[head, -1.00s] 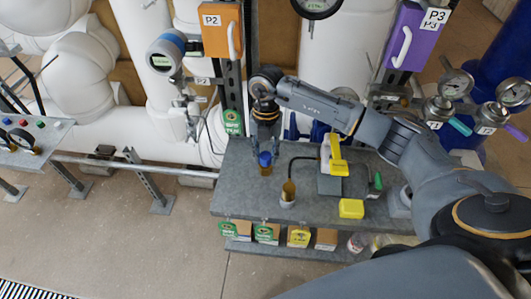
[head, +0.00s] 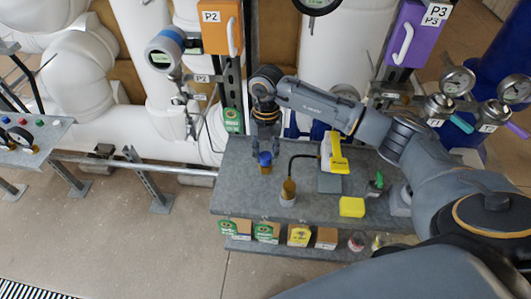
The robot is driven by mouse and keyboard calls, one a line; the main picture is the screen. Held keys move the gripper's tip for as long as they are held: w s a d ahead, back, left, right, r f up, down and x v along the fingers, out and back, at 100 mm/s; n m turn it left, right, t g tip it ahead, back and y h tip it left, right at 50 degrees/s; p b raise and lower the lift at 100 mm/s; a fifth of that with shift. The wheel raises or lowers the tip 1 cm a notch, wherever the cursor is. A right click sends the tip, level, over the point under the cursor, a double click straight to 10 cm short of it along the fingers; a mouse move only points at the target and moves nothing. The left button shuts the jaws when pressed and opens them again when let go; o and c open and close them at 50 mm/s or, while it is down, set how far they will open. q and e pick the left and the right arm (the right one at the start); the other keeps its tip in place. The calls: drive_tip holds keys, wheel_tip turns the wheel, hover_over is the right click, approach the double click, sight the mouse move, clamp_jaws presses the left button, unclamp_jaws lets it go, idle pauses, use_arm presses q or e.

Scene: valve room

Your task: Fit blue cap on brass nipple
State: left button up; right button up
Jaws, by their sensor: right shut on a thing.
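My right gripper (head: 265,150) points down over the left part of the grey bench. It is shut on the small blue cap (head: 265,158), which shows between its fingertips. A short brass-coloured piece, the likely brass nipple (head: 265,169), shows directly below the cap. The two line up in this view, but I cannot tell whether the cap is seated on it or just above it. A second brass-coloured fitting (head: 288,187) stands upright in a pale round base just right and nearer, with a black hose by its top. My left gripper is not in view.
The grey bench (head: 235,190) also holds a yellow-and-white device (head: 333,155), a yellow block (head: 352,207) and a green-topped item (head: 376,182). Boxes with labels (head: 266,232) sit on a shelf below. Pipes and an orange P2 box (head: 221,27) stand behind. Bench's front left is bare.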

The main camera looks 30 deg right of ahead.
drive_tip(key=o, duration=1.1)
drive_tip(key=shift+c, duration=0.2)
wheel_tip(320, 180, up, 12)
drive_tip(key=w, duration=0.1)
drive_tip(key=shift+d, duration=0.4)
drive_tip(key=shift+w, duration=0.1)
